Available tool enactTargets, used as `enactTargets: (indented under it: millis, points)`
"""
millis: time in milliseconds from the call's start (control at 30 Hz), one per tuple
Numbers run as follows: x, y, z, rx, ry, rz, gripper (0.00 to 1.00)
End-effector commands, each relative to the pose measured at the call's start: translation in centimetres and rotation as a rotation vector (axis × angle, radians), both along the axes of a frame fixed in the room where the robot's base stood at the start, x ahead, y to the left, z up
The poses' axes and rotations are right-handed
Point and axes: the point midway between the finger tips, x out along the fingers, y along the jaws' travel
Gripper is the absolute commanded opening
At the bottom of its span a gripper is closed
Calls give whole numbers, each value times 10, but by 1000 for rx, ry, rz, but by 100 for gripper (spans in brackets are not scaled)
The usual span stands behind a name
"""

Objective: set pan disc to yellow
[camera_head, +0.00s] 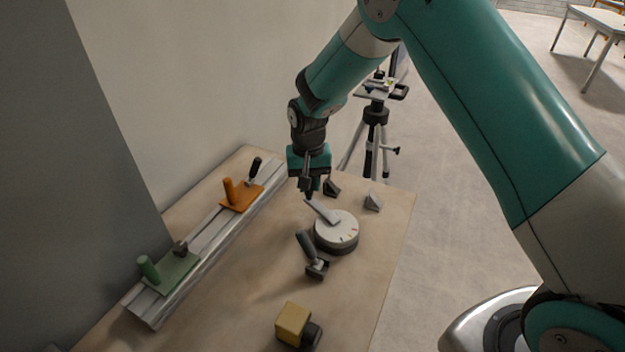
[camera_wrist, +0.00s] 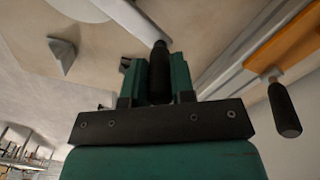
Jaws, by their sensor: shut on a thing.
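The pan disc (camera_head: 338,232) is a round pale dial on the bench, with small marks near its front right edge; one looks yellowish, but they are too small to read well. A flat grey bar (camera_head: 322,211) lies across its top and sticks out past the rim to the upper left. My gripper (camera_head: 308,190) is over the outer end of this bar. In the wrist view, its teal jaws are shut on an upright black handle (camera_wrist: 159,75), which seems to rise from the bar's end. The disc's edge (camera_wrist: 83,8) and the bar (camera_wrist: 130,18) show at upper left there.
A metal rail (camera_head: 212,240) on the left carries an orange slider (camera_head: 241,196) and a green slider (camera_head: 172,272), with handles. A dark-handled lever (camera_head: 306,245) stands close in front of the disc. A yellow block (camera_head: 292,323) is nearer.

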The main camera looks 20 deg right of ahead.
Motion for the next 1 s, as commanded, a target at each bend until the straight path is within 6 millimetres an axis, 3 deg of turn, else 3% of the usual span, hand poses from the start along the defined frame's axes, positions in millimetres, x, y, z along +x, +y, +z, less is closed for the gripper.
enactTargets:
  millis: [400, 1000]
  points:
    - [-14, 25, 1, 1, 0, 281, 0]
    - [-23, 36, 1, 2, 0, 279, 0]
